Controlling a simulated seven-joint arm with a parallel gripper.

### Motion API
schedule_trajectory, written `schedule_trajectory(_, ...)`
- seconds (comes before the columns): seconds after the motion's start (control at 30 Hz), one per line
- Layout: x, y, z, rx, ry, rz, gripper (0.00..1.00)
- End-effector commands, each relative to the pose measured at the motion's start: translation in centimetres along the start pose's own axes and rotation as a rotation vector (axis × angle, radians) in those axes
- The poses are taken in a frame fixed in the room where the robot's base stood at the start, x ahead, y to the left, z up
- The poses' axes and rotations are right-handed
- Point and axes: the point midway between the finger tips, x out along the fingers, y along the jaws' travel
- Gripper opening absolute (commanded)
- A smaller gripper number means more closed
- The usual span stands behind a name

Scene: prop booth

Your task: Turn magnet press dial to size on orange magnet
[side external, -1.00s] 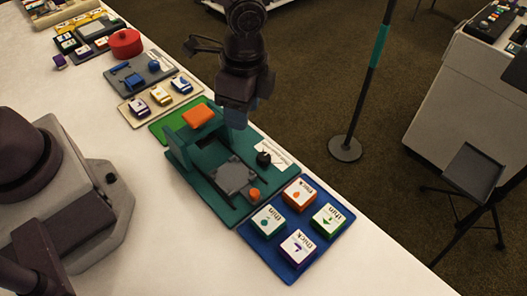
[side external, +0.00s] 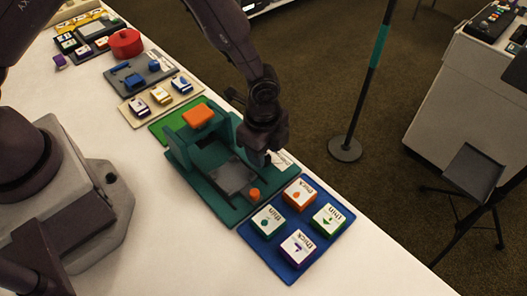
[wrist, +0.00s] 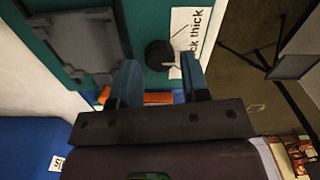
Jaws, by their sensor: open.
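The magnet press (side external: 205,155) is a teal frame with a grey plate (side external: 233,178), a small orange knob (side external: 254,195) and an orange block on top (side external: 198,116). The dial (wrist: 158,54) is a round black knob beside a white label (wrist: 186,38) that shows "thick". The orange magnet (side external: 299,194) sits on the blue tray (side external: 288,275); its small word looks like "thick". My gripper (side external: 264,161) is over the press's right side and hides the dial in the side view. In the wrist view my open fingers (wrist: 160,78) are on either side of the dial's line; contact cannot be told.
Green, purple and other lettered magnets (side external: 298,244) share the blue tray. A beige tray (side external: 138,121) with small blocks, a grey tray (side external: 165,77) and a red pot (side external: 125,43) stand farther up the table. The front right of the table (side external: 385,270) is clear.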

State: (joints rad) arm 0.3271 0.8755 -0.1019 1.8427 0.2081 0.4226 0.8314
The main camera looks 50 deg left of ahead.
Motion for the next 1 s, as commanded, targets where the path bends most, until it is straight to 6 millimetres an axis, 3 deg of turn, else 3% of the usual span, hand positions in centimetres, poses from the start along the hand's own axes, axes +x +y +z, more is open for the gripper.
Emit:
schedule_trajectory(0.17, 1.37, -0.01, -0.01, 0.000, 0.000, 0.000, 0.42)
schedule_trajectory(0.47, 1.51, -0.02, -0.02, 0.000, 0.001, -0.001, 0.42)
schedule_trajectory(0.6, 1.50, -0.02, -0.01, -0.001, 0.001, -0.001, 0.10)
schedule_trajectory(0.63, 1.49, -0.03, -0.01, -0.001, 0.001, -0.001, 0.07)
schedule_trajectory(0.77, 1.49, -0.03, -0.01, -0.019, 0.000, -0.001, 0.08)
schedule_trajectory(1.0, 1.50, 0.00, 0.00, -0.228, -0.003, 0.000, 0.08)
